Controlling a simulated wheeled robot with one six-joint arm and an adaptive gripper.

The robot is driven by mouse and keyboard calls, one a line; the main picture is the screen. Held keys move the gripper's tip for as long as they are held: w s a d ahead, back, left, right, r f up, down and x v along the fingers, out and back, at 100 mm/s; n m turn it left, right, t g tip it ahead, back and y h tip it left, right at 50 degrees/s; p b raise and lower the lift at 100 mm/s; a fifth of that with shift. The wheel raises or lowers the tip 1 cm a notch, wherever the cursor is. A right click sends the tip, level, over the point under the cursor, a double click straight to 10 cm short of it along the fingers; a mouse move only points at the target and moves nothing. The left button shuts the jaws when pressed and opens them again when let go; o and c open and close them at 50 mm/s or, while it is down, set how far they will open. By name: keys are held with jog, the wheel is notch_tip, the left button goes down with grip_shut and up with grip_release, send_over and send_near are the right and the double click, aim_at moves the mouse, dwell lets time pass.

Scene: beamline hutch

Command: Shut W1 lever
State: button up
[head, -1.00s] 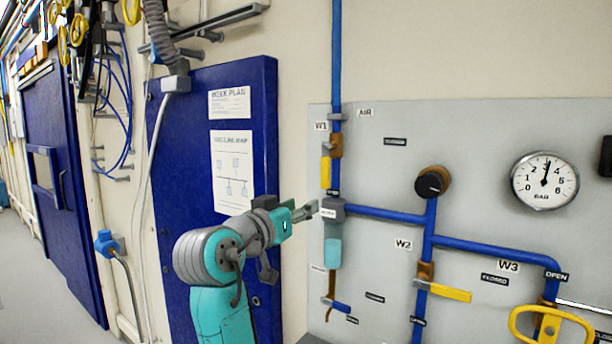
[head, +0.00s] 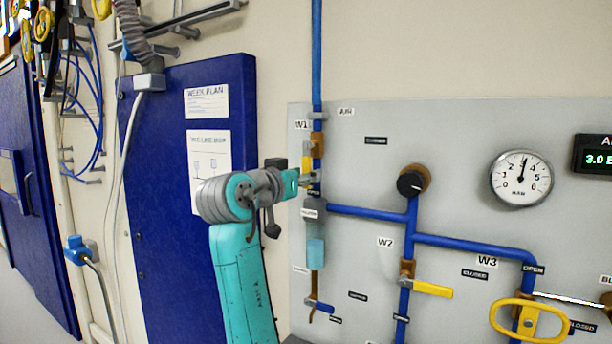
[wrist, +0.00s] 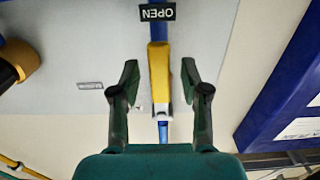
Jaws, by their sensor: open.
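The yellow W1 lever (head: 306,164) points down along the blue vertical pipe, below its brass valve body at the left of the panel. In the wrist view, which is upside down, the lever (wrist: 161,78) runs along the pipe near the OPEN label (wrist: 157,12). My gripper (head: 308,180) is at the lever's lower part and partly hides it in the head view. In the wrist view my gripper (wrist: 160,84) is open, with one finger on each side of the lever and a gap on both sides. I cannot tell the exact depth between fingertips and lever.
The W2 lever (head: 433,290) sticks out sideways, and the W3 oval handle (head: 528,320) is lower right. A black knob (head: 411,182) and a gauge (head: 521,179) are right of W1. A blue door (head: 160,200) stands behind my arm.

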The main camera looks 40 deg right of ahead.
jog(key=shift+w+d, duration=0.25)
jog(key=shift+d, duration=0.4)
grip_shut()
jog(key=shift+s, duration=0.1)
jog(key=shift+s+d+r+n, duration=0.35)
jog(key=shift+s+r+n, duration=0.65)
jog(key=shift+n, duration=2)
jog(key=shift+s+d+r+n, duration=0.35)
jog(key=shift+s+r+n, duration=0.6)
jog(key=shift+n, duration=2.05)
jog(key=shift+s+d+r+n, duration=0.35)
jog(key=shift+s+r+n, duration=0.65)
jog(key=shift+n, duration=2)
jog(key=shift+w+r, duration=0.15)
jog(key=shift+r, duration=0.05)
